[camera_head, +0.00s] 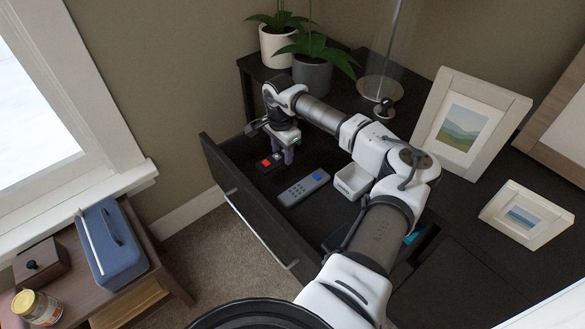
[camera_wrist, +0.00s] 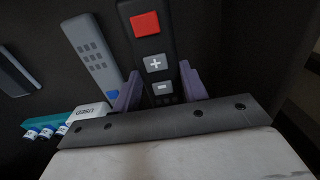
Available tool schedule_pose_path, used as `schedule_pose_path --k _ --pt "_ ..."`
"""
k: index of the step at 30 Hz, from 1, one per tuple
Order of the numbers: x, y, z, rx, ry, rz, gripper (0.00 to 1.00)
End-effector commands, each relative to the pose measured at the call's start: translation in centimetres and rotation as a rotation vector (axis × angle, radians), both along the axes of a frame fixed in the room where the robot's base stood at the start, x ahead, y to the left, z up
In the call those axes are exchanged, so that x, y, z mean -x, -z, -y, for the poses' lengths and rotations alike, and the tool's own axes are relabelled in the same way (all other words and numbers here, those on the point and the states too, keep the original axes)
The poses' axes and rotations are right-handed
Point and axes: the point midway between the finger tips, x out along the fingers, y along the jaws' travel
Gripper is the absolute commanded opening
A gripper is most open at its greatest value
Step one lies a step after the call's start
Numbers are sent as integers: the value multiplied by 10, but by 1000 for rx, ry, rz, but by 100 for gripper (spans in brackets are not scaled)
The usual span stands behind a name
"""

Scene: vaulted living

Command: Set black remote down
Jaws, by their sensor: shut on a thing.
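The black remote (camera_head: 270,162) has a red button and shows inside the open dark drawer (camera_head: 240,205) in the head view. In the wrist view the black remote (camera_wrist: 148,45) extends away from between the purple fingers, with its red, plus and minus buttons facing the camera. My gripper (camera_head: 288,153) reaches down into the drawer, and its fingers (camera_wrist: 160,88) are shut on the remote's near end. I cannot tell whether the remote touches the drawer floor.
A grey remote with a blue button (camera_head: 304,188) lies in the drawer beside the black one. Potted plants (camera_head: 312,72) and picture frames (camera_head: 463,130) stand on the dresser top. Bare drawer floor shows around the remotes.

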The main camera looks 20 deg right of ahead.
Motion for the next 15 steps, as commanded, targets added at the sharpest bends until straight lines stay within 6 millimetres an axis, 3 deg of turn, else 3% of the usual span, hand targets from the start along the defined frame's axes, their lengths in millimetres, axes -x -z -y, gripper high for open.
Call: schedule_pose_path --k 12,15 --pt "0 45 0 -1 -1 -1 18" --pt "0 48 0 1 -1 2 18"
